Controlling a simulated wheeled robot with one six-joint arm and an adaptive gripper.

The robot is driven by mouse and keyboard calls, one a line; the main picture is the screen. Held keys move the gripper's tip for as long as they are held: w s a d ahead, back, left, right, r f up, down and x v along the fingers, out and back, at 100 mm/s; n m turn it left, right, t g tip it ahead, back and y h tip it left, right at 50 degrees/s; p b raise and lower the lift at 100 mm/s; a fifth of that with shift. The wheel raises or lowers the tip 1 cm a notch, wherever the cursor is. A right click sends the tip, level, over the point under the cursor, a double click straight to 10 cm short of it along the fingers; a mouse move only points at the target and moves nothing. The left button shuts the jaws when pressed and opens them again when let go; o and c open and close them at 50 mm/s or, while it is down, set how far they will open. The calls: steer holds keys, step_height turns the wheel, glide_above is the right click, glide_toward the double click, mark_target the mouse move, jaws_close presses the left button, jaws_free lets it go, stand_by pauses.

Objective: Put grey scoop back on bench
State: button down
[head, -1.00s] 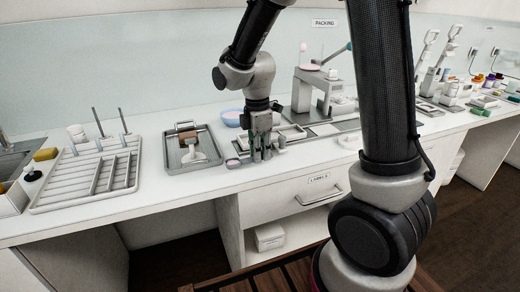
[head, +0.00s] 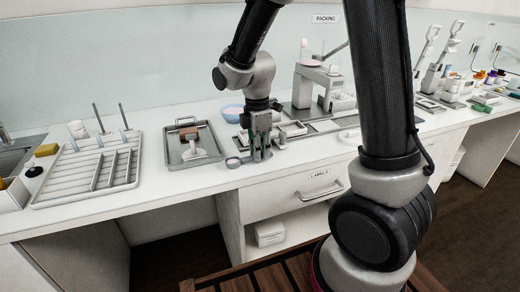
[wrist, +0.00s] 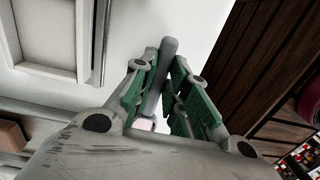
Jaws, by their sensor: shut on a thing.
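The grey scoop shows in the wrist view as a plain grey handle (wrist: 169,58) between green-padded fingers. My gripper (wrist: 165,92) is shut on this handle. In the head view my gripper (head: 261,156) points down, low over the front of the white bench (head: 190,187). A small round cup with a pinkish inside (head: 233,162) sits just left of the fingertips; it looks like the scoop's bowl, but the joint is hidden by the fingers. I cannot tell whether the scoop touches the bench top.
A grey tray (head: 174,163) holding a brown-topped block stands to the left, with a white slotted rack (head: 60,196) beyond it. A blue bowl (head: 232,114) is behind my gripper. A scale-like machine (head: 312,88) stands behind to the right. Bare bench lies along the front edge.

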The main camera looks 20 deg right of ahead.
steer(key=shift+f, duration=0.2)
steer(key=c, duration=1.3)
jaws_free()
step_height(320, 180, up, 12)
steer(key=s+d+r+m+t, duration=0.1)
steer(key=s+d+r+m, duration=0.1)
steer(key=s+d+m, duration=0.2)
steer(key=s+d+r+m+t, duration=0.2)
steer(key=s+d+m, duration=0.2)
steer(key=s+m, duration=0.4)
steer(key=s+d+r+m+t, duration=0.1)
steer(key=s+d+r+m, duration=0.1)
steer(key=s+d+m, duration=0.2)
steer(key=shift+s+r+m+t, duration=0.2)
steer(key=shift+s+m+t, duration=0.2)
steer(key=shift+s+m, duration=0.9)
